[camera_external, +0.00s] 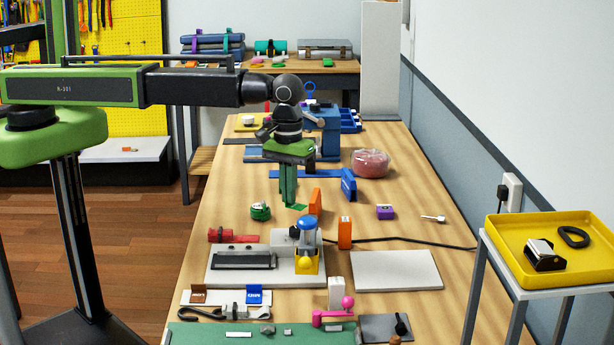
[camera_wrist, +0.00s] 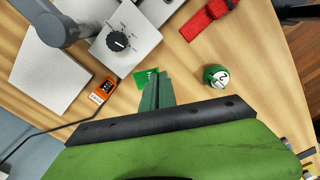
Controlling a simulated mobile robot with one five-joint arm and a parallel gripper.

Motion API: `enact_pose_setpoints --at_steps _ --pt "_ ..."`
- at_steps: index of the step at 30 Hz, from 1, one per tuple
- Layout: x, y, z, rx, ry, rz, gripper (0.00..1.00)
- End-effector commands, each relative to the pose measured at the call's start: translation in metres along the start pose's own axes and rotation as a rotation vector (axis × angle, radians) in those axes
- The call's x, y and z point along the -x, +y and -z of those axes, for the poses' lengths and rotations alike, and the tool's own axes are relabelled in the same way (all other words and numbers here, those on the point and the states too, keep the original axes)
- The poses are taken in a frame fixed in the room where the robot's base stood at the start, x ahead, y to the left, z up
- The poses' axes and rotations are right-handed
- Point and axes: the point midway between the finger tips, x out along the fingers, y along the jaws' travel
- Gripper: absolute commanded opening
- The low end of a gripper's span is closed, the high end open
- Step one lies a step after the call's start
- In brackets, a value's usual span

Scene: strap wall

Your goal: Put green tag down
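The green tag (camera_external: 298,207) is a small flat green piece at the tips of my gripper (camera_external: 289,203). In the wrist view the tag (camera_wrist: 144,77) sticks out past and to the left of the two green fingers (camera_wrist: 154,91). The fingers are close together and look shut on one edge of the tag. The gripper points down over the middle of the wooden bench, left of an orange block. Whether the tag touches the bench is hard to tell.
A grey machine with a blue top (camera_external: 307,223) stands in front. A white plate (camera_external: 396,270) lies empty at front right.

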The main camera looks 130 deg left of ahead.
Motion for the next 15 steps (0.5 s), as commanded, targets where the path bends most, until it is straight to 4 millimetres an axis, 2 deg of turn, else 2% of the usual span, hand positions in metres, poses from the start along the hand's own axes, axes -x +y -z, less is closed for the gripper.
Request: enact_pose_setpoints --at_steps 1,3,6,10,12,15 --pt "-0.001 -0.003 0.035 0.083 0.000 0.000 0.00" --pt "-0.002 -0.011 0.078 0.195 0.000 0.000 0.00" --pt "-0.003 -0.025 0.129 0.333 0.000 0.000 0.00" --pt "-0.004 -0.042 0.176 0.462 0.000 0.001 0.00" --pt "-0.004 -0.048 0.191 0.504 0.000 0.001 0.00" --pt "-0.005 -0.053 0.202 0.536 0.001 0.001 0.00"
